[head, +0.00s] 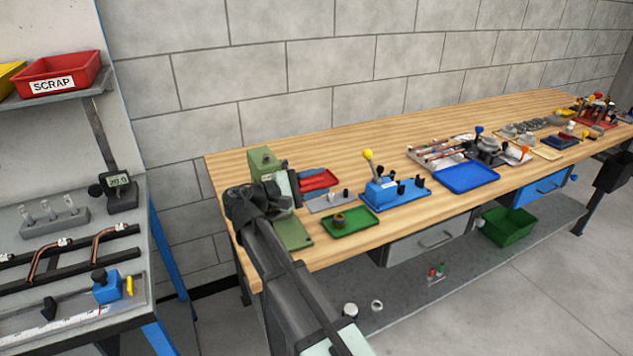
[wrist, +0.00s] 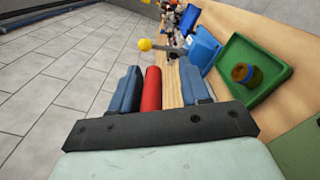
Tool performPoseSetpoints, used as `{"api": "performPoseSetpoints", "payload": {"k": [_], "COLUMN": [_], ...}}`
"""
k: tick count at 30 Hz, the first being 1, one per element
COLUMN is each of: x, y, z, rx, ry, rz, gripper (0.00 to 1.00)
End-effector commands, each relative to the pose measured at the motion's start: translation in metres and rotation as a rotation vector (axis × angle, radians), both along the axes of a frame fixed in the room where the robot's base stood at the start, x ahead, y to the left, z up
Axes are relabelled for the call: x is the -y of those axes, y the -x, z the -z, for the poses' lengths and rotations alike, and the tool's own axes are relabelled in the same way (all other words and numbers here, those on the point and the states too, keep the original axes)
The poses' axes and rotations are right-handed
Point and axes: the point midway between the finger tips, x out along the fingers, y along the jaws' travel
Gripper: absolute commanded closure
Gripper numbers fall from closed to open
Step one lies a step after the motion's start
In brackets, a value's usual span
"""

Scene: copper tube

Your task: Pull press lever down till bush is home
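The green press (head: 262,160) stands at the near left end of the bench, its front largely hidden by my arm. In the wrist view, a red cylindrical grip (wrist: 152,90), which looks like the press lever's handle, lies between the two blue fingers of my gripper (wrist: 160,66). A gap shows between the grip and the right finger; the left finger is close beside it, and I cannot tell if they touch. The lever's arm and any bush in the press are hidden. A brownish ring-like part (wrist: 245,75) sits in the green tray (wrist: 279,71).
The green tray (head: 370,214) lies right of the press. A blue fixture (head: 382,193) with a yellow-knobbed lever stands beyond it, then a blue tray (head: 467,178). Another bench with bent copper tubes (head: 45,262) stands at left.

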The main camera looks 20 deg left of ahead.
Motion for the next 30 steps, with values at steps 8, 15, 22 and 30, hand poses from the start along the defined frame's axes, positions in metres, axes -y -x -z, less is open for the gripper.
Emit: {"api": "performPoseSetpoints", "payload": {"k": [8, 15, 22, 30], "x": [-0.003, -0.027, -0.06, -0.088], "y": [0.003, 0.025, 0.058, 0.086], "z": [-0.001, -0.001, -0.001, -0.001], "rx": [0.002, 0.002, 0.001, 0.001], "ry": [-0.001, -0.001, -0.001, 0.0], "rz": [-0.001, -0.003, -0.004, -0.001], "gripper": [0.56, 0.56, 0.56, 0.56]}}
